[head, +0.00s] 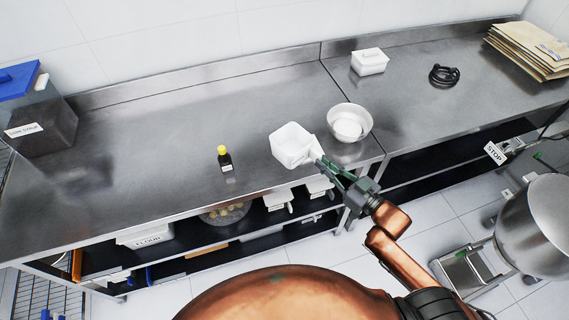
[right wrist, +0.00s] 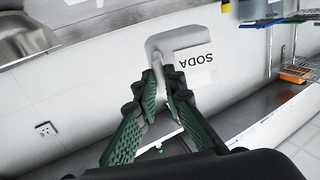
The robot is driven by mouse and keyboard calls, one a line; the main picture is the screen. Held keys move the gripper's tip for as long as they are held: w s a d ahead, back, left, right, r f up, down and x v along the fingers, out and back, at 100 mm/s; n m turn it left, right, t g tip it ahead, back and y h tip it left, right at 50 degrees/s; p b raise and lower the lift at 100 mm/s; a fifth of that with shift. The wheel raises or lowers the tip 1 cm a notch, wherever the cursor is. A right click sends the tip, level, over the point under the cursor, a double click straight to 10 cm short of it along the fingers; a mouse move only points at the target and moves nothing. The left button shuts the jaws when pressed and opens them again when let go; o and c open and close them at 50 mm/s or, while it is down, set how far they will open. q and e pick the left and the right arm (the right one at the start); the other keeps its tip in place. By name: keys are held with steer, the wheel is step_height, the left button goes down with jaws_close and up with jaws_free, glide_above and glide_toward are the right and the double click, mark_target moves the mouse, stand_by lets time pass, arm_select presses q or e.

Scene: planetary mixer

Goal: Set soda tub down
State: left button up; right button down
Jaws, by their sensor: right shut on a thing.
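The white soda tub (head: 291,143) is over the front part of the steel counter, between the small dark bottle and the metal bowl. Its "SODA" label shows in the right wrist view, where the tub (right wrist: 168,42) is beyond my fingertips. My right gripper (head: 320,163) is shut on the tub's handle; the fingers also show in the right wrist view (right wrist: 162,85). I cannot tell whether the tub's base touches the counter. My left gripper is not in view.
A dark bottle with a yellow cap (head: 224,158) stands left of the tub. A white lidded tub (head: 369,61) is farther back. The steel counter (head: 150,125) is clear behind and left of the bottle.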

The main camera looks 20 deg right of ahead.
mark_target(307, 158)
steer(key=w+a+f, duration=0.1)
steer(key=w, duration=0.1)
steer(key=w+a+f, duration=0.2)
steer(key=w, duration=0.1)
steer(key=shift+w+a, duration=0.3)
steer(key=w+f, duration=0.1)
steer(key=w+a+f+b, duration=0.1)
steer(key=f, duration=0.1)
steer(key=w+a+f, duration=0.1)
steer(key=f, duration=0.1)
steer(key=shift+w+a, duration=0.1)
steer(key=shift+w, duration=0.1)
steer(key=shift+w+a+f, duration=0.1)
steer(key=shift+f, duration=0.1)
steer(key=f, duration=0.2)
steer(key=f+b, duration=0.1)
steer(key=shift+w+a+f, duration=0.1)
steer(key=shift+w+f, duration=0.1)
steer(key=shift+f, duration=0.15)
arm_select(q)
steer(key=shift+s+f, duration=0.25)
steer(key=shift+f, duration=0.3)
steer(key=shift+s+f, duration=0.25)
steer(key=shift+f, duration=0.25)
arm_select(e)
steer(key=c, duration=2.5)
jaws_free()
steer(key=shift+f, duration=0.1)
steer(key=o, duration=0.5)
